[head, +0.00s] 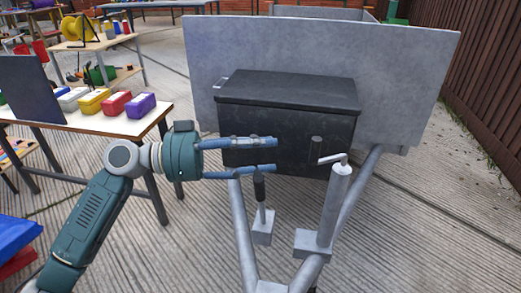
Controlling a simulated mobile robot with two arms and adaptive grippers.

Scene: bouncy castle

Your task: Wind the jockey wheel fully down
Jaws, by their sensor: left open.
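The jockey wheel's upright grey tube (334,205) stands on the trailer's drawbar in the head view. A crank handle (335,158) sits on its top, with a dark upright grip (316,147) at its left end. The wheel at the bottom cannot be made out. My left gripper (276,155) is open and empty, its two blue fingers pointing right, one above the other. In the picture its fingertips end a little left of the crank grip, in front of the black box. My right gripper is out of view.
A black lidded box (286,92) sits on the drawbar before the grey trailer panel (400,80). A black-gripped lever (259,187) stands just below my left fingers. A table (110,122) with coloured boxes is at left. A brown fence (490,80) runs along the right.

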